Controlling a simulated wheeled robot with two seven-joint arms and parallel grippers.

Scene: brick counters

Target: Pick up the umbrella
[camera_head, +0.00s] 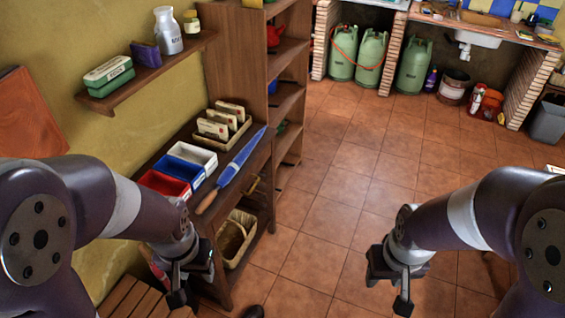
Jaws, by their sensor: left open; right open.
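A closed blue umbrella (239,161) with a wooden handle (207,201) lies on the top of a dark wooden shelf unit (258,165) at the left. It lies along the front edge, handle toward me. My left gripper (188,292) is open and empty, below and in front of the handle end, apart from the umbrella. My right gripper (388,290) is open and empty over the tiled floor, well to the right of the unit.
White, blue and red trays (165,185) and a box of cards (222,124) sit beside the umbrella. A wall shelf (150,72) with tins and a bottle hangs above. A tall bookcase (287,80) stands behind. Gas bottles (371,50) stand at the back. The middle floor is clear.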

